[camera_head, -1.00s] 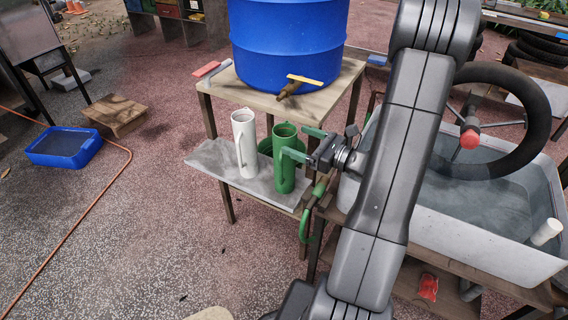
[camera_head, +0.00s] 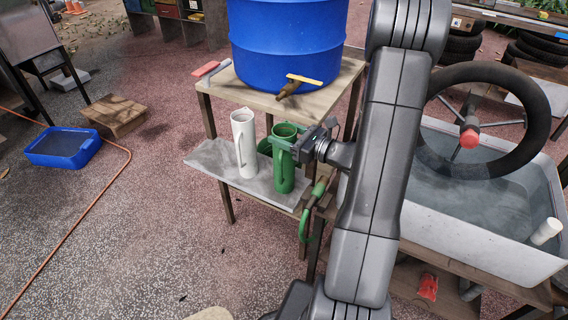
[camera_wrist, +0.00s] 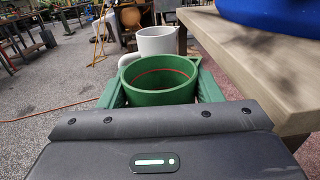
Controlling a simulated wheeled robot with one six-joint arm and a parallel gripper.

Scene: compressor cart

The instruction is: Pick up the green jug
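The green jug (camera_head: 284,175) stands upright on the grey lower shelf of the wooden stand, just right of the white jug (camera_head: 244,145). My gripper (camera_head: 285,145) is at its upper part, coming in from the right, with green fingers. In the wrist view the open top of the green jug (camera_wrist: 160,95) lies between the two fingers, one on each side. The fingers are spread about as wide as the jug; whether they touch its sides I cannot tell. The white jug (camera_wrist: 157,40) shows just beyond it.
The stand's wooden top (camera_head: 240,98) bears a blue barrel (camera_head: 288,40) with a tap (camera_head: 288,90) over the jugs. A green hooked hose or handle (camera_head: 304,225) hangs below right of the shelf (camera_head: 215,160). A water-filled basin (camera_head: 480,255) and a black wheel (camera_head: 540,110) are at right.

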